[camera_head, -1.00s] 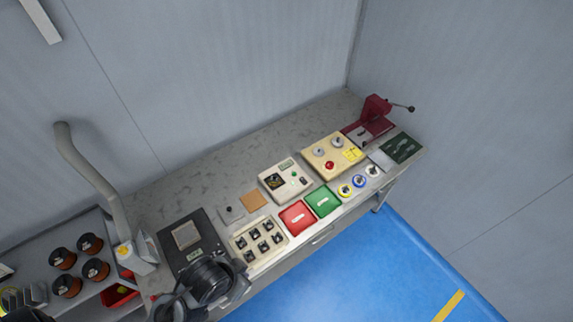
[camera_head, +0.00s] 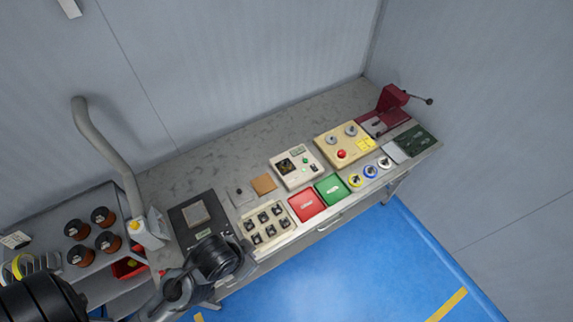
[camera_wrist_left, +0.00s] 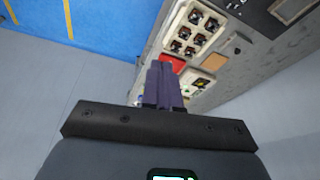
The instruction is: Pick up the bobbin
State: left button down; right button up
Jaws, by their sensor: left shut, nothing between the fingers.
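Several small dark bobbins (camera_head: 263,218) sit in a cream tray (camera_head: 288,229) near the front edge of the bench. The bobbins (camera_wrist_left: 184,32) also show at the top of the left wrist view. My left gripper (camera_wrist_left: 165,66) shows there with its fingers closed together and empty. Its fingertips appear below the tray in that picture, in front of a red mat, apart from the bobbins. In the head view my dark arm links show left of the tray, but the left fingers cannot be made out. My right gripper is not in view.
A black scale-like device (camera_head: 202,219) stands left of the tray. Red (camera_head: 307,204) and green (camera_head: 332,188) mats lie to its right, with a cream meter box (camera_head: 296,167) behind. A red hand press (camera_head: 391,99) stands far right. Copper spools (camera_head: 103,216) stand on the left shelf.

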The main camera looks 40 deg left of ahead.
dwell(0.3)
pick_arm(q)
jog(key=c, duration=0.9)
grip_release()
